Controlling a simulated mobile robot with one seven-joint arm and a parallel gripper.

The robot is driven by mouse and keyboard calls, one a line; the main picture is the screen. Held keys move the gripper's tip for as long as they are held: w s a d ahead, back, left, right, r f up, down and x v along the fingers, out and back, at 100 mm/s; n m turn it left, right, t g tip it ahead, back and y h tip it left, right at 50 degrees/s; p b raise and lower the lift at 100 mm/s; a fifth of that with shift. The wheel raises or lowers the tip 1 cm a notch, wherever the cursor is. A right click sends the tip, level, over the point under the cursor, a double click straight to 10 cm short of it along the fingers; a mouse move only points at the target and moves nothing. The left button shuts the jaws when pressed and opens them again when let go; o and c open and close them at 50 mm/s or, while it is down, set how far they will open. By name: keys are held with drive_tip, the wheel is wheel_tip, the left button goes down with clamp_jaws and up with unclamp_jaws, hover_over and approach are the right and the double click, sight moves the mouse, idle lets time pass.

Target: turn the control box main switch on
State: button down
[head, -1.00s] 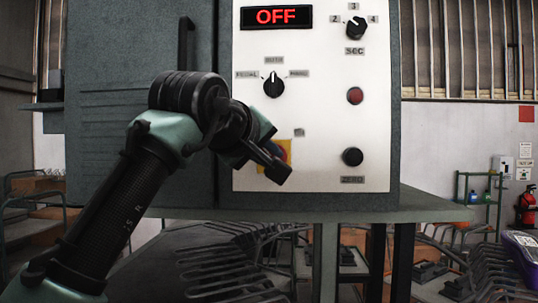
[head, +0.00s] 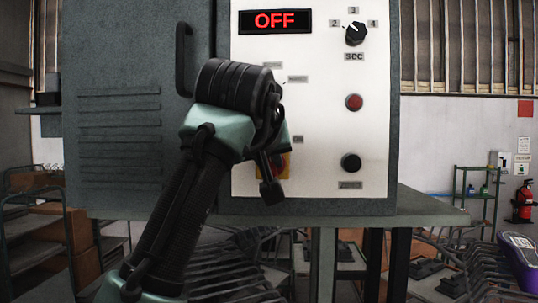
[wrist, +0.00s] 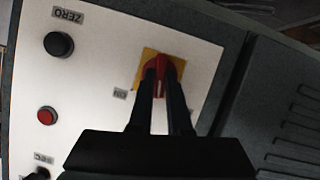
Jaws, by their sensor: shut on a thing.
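The control box (head: 310,110) has a pale front panel, and its display (head: 275,20) reads OFF in red. The main switch is a red knob (wrist: 165,66) on a yellow plate (wrist: 148,62), low on the panel. In the wrist view, my gripper (wrist: 162,78) is shut on the red knob, one finger on each side. The knob's grip lies between the fingers, roughly along them. A small label (wrist: 120,93), seemingly ON, is beside the plate.
The panel also carries a black dial (head: 355,33), a red button (head: 354,102) and a black ZERO button (head: 351,162). A vertical handle (head: 183,60) stands out from the grey door to the left. The box rests on a grey table (head: 425,208).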

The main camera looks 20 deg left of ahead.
drive_tip(key=m+y, duration=0.1)
drive_tip(key=m, duration=0.1)
drive_tip(key=m+y, duration=0.2)
drive_tip(key=m, duration=0.1)
drive_tip(key=m+y, duration=0.2)
drive_tip(key=shift+d+m, duration=0.4)
drive_tip(key=shift+y, duration=0.3)
idle(0.4)
drive_tip(key=c, duration=0.9)
unclamp_jaws()
drive_tip(key=shift+w+f, duration=0.1)
drive_tip(key=shift+o, duration=0.2)
drive_tip(key=b+v, duration=0.7)
drive_tip(key=v, duration=0.6)
drive_tip(key=shift+r, duration=0.25)
